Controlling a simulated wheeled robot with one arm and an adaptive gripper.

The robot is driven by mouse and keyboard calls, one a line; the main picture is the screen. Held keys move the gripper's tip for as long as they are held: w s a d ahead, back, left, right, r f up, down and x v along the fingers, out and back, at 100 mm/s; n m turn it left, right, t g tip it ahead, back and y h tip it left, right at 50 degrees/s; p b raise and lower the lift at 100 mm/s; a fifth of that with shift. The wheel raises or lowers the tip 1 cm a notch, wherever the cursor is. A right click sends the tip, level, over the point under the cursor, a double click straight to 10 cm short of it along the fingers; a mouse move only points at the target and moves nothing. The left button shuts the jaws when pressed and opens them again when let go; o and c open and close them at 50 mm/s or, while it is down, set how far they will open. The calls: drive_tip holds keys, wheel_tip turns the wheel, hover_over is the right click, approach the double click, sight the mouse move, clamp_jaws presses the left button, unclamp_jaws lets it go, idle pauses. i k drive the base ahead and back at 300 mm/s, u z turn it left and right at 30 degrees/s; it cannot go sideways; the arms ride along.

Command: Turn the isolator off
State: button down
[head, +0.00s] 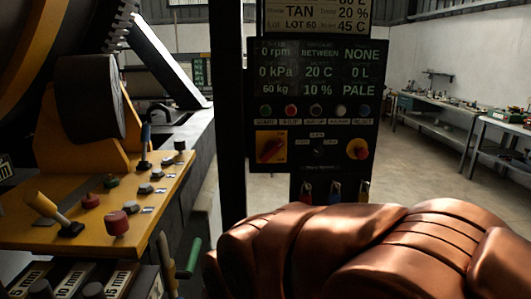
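The dark control panel (312,105) stands upright in the middle of the head view. At its lower left is a yellow square plate with a red rotary handle (270,148), which looks like the isolator. The handle sits at a slant, from lower left to upper right. At the panel's lower right is a round yellow piece with a red centre (358,149), like a stop button. The small labels near the switches are too blurred to read. My gripper is not in view.
A large brown, folded leather-like heap (370,250) fills the bottom right, below the panel. A yellow console (100,205) with levers and knobs stands at left beside a big drum machine. A dark post (230,110) rises left of the panel. Workbenches (440,115) stand at the far right.

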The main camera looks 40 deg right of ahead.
sight(271, 147)
drive_tip(key=u, duration=1.25)
drive_tip(key=k, duration=0.7)
drive_tip(key=z, duration=0.15)
